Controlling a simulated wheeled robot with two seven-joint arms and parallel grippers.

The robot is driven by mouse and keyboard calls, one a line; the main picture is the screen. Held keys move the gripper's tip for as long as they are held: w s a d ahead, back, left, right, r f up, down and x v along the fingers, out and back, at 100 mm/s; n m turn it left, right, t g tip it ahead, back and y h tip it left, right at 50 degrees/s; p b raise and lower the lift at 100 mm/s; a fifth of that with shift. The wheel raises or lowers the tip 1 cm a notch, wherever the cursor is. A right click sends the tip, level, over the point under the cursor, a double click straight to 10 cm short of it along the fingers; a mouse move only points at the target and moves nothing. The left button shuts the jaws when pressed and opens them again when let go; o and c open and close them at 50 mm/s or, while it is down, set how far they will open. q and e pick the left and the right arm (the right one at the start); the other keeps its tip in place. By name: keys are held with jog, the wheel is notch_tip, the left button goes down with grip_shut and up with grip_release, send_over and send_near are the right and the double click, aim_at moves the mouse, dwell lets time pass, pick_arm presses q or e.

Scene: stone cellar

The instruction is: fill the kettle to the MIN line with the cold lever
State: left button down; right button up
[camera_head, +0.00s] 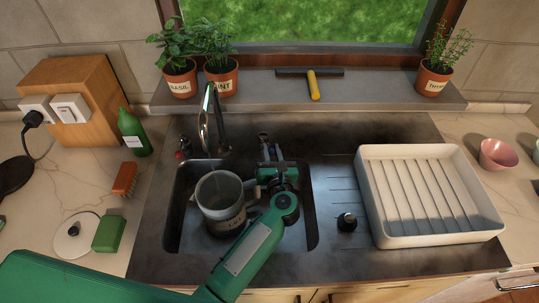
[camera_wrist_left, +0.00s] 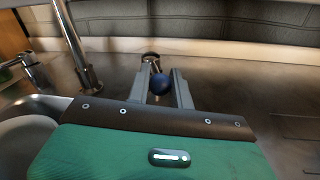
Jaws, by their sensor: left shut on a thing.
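The kettle (camera_head: 221,203), a grey see-through jug with a dark lower band, stands open-topped in the sink at the left of the basin. The tap (camera_head: 207,118) rises behind it, its spout over the kettle's far side. I cannot make out a water stream, the MIN line or the water level. The cold lever (camera_wrist_left: 158,84) has a blue ball end, seen in the left wrist view. My left gripper (camera_head: 268,148) is behind the basin, right of the tap; its fingers (camera_wrist_left: 160,90) are shut on the blue ball. The red lever (camera_head: 183,148) stands left of the tap. My right gripper is not in view.
A white drying rack (camera_head: 425,237) stands right of the sink, with a black knob (camera_head: 347,222) beside it. A white lid (camera_head: 76,236), green sponge (camera_head: 109,233), brush (camera_head: 125,178) and green bottle (camera_head: 134,135) lie or stand left. Potted herbs line the sill (camera_head: 255,92).

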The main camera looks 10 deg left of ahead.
pick_arm(q)
jog(key=c, duration=1.3)
grip_release()
jog(key=b+v, duration=0.1)
jog(key=v, duration=1.3)
jog(key=shift+w+r, duration=0.1)
jog(key=shift+w, duration=0.05)
jog(key=shift+c, duration=0.2)
